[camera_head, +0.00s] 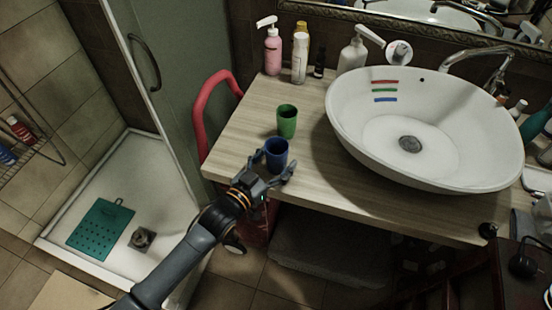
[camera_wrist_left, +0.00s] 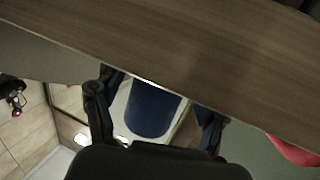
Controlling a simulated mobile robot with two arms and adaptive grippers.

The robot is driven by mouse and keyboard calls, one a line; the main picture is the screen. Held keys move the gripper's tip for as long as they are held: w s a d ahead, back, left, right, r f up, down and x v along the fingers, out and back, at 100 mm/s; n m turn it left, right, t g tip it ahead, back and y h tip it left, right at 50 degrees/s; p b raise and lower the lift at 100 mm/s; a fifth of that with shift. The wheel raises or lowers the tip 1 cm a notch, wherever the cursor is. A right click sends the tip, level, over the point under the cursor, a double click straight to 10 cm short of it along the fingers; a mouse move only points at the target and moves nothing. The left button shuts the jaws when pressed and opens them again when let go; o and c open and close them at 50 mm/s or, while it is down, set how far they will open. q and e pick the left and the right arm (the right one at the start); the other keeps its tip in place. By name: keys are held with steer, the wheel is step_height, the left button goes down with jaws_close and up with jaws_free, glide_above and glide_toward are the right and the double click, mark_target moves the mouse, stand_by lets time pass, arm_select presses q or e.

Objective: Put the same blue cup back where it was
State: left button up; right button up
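The blue cup (camera_head: 277,155) is upright at the front edge of the wooden counter, just in front of the green cup (camera_head: 287,121). I cannot tell whether its base rests on the counter. My left gripper (camera_head: 272,172) reaches in from the front, with one finger on each side of the blue cup. In the left wrist view, the blue cup (camera_wrist_left: 152,110) sits between the spread fingers of my left gripper (camera_wrist_left: 155,118), with a visible gap on both sides. The gripper looks open. The cup's lower part is partly hidden by the gripper. My right gripper is not in view.
A white basin (camera_head: 440,150) with red, green and blue marks inside fills the counter's right part. Pink (camera_head: 272,52) and white (camera_head: 300,58) bottles and a soap dispenser (camera_head: 352,55) stand at the back. A red curved bar (camera_head: 205,105) is left of the counter (camera_head: 245,140).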

arm_select(q)
steer(key=shift+r, duration=0.3)
steer(key=b+v, duration=0.1)
steer(key=v, duration=1.1)
steer(key=shift+f, duration=0.15)
steer(key=s+a+f+n+g+y, duration=0.15)
steer(key=a+f, duration=0.25)
steer(key=f, duration=0.7)
steer(key=s+a+f+n+g+y, duration=0.1)
steer(key=s+a+f+g+y, duration=0.2)
steer(key=f, duration=0.7)
steer(key=s+a+f+n+y, duration=0.1)
steer(key=a+f+y, duration=0.3)
steer(key=f, duration=0.7)
steer(key=s+a+f+g, duration=0.1)
steer(key=s+f+g, duration=0.1)
steer(key=s+f, duration=0.4)
steer(key=s+a+f+n+g+y, duration=0.1)
steer(key=s+f, duration=0.5)
steer(key=s, duration=0.8)
steer(key=s+a+f+g, duration=0.3)
steer(key=s+f+g, duration=0.2)
steer(key=s, duration=0.5)
steer(key=shift+s+a+f+y, duration=0.2)
steer(key=shift+f+y, duration=0.15)
steer(key=shift+f, duration=0.2)
